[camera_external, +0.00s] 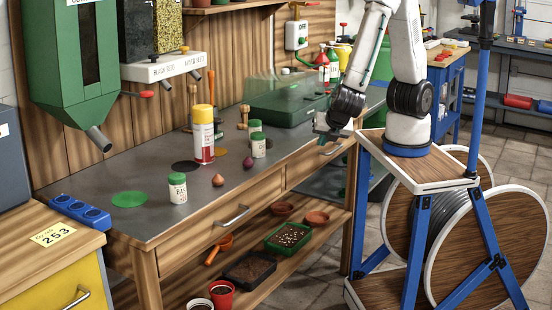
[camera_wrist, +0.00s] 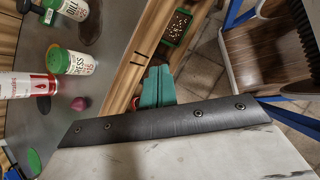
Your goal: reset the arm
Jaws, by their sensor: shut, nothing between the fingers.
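My arm stands on its wooden-topped stand (camera_external: 412,158) at the right and bends down to the bench's right end. My gripper (camera_external: 327,135) hangs at the front edge of the bench (camera_external: 225,185), above or beside it; the exact gap cannot be told. In the wrist view my gripper (camera_wrist: 157,72) shows as two teal fingers pressed together, shut and empty. Below them are the bench front and a green tray (camera_wrist: 177,27) of seeds on the lower shelf.
A green case (camera_external: 285,105) lies behind my gripper. A green hopper (camera_external: 75,60) hangs at the left. The bench's front middle is mostly clear.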

